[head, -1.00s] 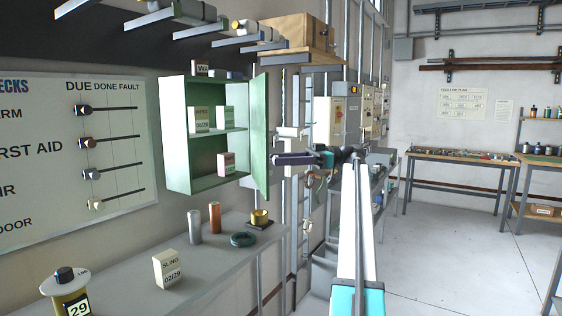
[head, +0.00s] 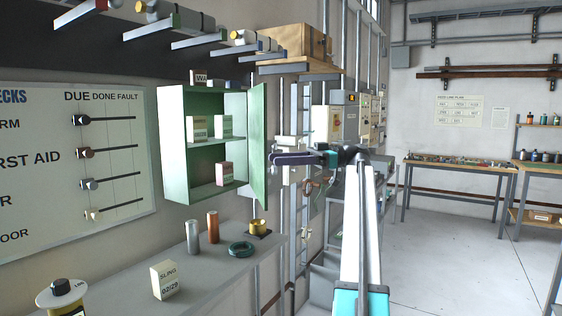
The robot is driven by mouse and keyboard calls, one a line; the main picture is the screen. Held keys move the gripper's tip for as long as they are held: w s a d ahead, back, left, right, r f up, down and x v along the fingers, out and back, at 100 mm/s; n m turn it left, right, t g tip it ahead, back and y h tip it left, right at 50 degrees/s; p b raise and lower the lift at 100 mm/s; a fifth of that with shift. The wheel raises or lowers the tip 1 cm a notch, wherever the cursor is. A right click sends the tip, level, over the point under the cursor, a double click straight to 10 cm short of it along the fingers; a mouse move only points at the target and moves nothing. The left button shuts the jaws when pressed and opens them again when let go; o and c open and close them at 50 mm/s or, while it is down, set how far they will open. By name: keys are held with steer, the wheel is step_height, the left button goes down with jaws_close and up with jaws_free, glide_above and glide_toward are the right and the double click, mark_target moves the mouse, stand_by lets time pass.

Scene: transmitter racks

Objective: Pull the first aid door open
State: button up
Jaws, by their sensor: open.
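The green first aid cabinet (head: 174,150) hangs on the left wall. Its door (head: 257,143) stands open, swung out on the right side. Inside, small boxes stand on the shelves, among them a pink-marked box (head: 225,172) on the bottom and pale boxes (head: 197,127) on the middle shelf. My gripper (head: 282,158) is just right of the door's outer edge, pointing left, with its jaws open and nothing seen between them. It looks close to the door, but I cannot tell whether it touches it.
Below the cabinet, a grey shelf (head: 120,284) carries a sling box (head: 165,279), two cylinders, a green ring (head: 241,249) and a brass cup (head: 258,227). Metal brackets and a wooden box (head: 292,40) are above. Open floor (head: 450,240) lies to the right.

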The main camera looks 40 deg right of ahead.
steer(key=s+a+r+b, duration=0.1)
steer(key=s+a+b, duration=0.5)
steer(key=s+b, duration=0.2)
steer(key=shift+s+a, duration=0.25)
steer(key=shift+s, duration=0.4)
